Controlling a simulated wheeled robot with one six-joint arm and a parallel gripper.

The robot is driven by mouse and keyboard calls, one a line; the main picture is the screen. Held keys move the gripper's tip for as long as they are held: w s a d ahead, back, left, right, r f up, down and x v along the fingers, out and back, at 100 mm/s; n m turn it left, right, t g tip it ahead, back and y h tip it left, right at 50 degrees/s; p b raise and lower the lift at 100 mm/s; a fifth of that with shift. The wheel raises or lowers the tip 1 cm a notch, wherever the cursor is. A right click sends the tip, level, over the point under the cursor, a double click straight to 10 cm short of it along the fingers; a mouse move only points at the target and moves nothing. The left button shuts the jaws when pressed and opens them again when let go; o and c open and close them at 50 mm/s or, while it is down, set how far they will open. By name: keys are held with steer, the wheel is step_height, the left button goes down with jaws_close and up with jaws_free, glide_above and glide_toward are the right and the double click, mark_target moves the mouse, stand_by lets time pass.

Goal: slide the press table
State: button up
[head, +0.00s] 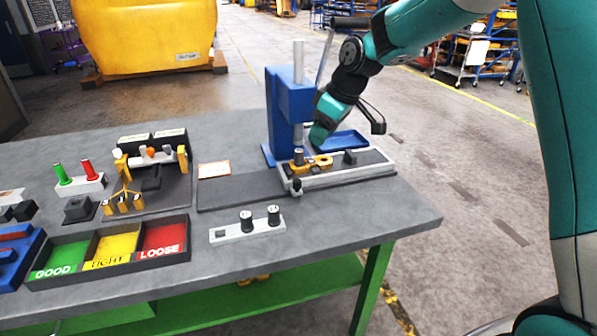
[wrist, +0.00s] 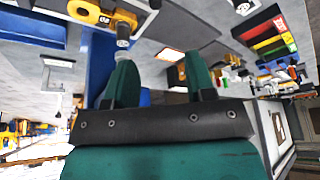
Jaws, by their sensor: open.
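The press table (head: 365,174) is a light-rimmed grey slide at the right end of a dark flat track (head: 240,191). A yellow casting (head: 318,162) with a dark cylinder on it lies on its left part, and a dark block (head: 350,157) on its right. A small dark knob (head: 297,187) stands at its front left corner. The blue press (head: 290,105) rises behind it. My gripper (head: 320,134) is beside the press column, above the table's back edge, apparently not touching it. In the wrist view my gripper (wrist: 160,78) has its fingers apart with nothing between; the yellow casting (wrist: 90,12) shows beyond.
A blue tray (head: 343,140) lies behind the table. A white holder (head: 248,231) with two dark cylinders stands in front. A three-part bin marked GOOD, TIGHT and LOOSE (head: 187,250) is at front left. A yellow fixture (head: 125,185) stands further left. The track's left part is bare.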

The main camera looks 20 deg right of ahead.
mark_target(297, 181)
steer(key=p+x, duration=0.1)
steer(key=x, duration=0.5)
steer(key=p+x, duration=0.1)
steer(key=x, duration=0.4)
steer(key=p+x, duration=0.1)
steer(key=x, duration=0.5)
steer(key=shift+w+d+f+p, duration=0.15)
steer(key=shift+w+f+p, duration=0.1)
steer(key=shift+w+p, duration=0.2)
jaws_close()
